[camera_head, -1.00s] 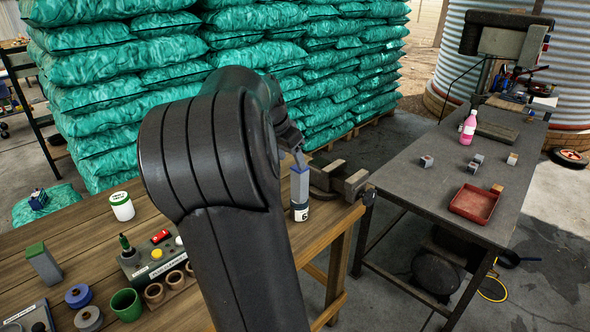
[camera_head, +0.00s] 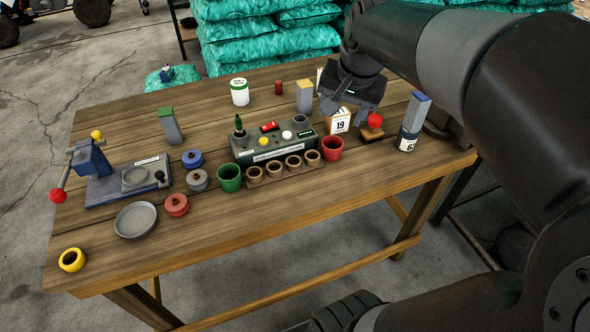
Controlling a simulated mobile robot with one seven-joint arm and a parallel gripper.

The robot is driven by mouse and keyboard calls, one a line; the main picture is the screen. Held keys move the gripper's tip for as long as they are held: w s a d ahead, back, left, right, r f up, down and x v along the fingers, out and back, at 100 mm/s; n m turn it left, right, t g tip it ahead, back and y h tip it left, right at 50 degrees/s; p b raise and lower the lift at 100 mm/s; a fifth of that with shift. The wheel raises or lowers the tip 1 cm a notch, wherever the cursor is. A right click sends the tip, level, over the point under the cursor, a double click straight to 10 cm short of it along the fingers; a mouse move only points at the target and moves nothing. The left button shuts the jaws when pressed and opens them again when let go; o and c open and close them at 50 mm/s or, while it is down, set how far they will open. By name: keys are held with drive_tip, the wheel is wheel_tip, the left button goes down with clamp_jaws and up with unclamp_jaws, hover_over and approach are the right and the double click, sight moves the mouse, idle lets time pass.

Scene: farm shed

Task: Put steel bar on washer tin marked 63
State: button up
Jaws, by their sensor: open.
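A grey steel bar with a blue top (camera_head: 414,113) stands upright on a white and dark tin (camera_head: 407,141) near the right end of the wooden table. The tin's label shows a 6; its second digit is hard to read. My gripper (camera_head: 350,98) is open and apart from the bar, to its left, above the white tin marked 19 (camera_head: 340,121). I see nothing held in it, though the fingertips are dark and partly hard to make out. Two similar bars stand elsewhere, one green-topped (camera_head: 171,126) and one yellow-topped (camera_head: 304,97).
The wooden table (camera_head: 240,215) also carries a control box (camera_head: 272,146), a red pot (camera_head: 332,148), a green pot (camera_head: 230,178), a red-knobbed block (camera_head: 372,131) and a blue press (camera_head: 92,160). A white-green can (camera_head: 240,92) stands behind. The table's front right is clear.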

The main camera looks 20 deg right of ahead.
drive_tip(key=s+a+f+n+t, duration=0.1)
drive_tip(key=s+a+f+n, duration=0.2)
drive_tip(key=s+a+n, duration=0.5)
drive_tip(key=s+a, duration=0.3)
drive_tip(key=a, duration=0.3)
drive_tip(key=shift+t, duration=0.3)
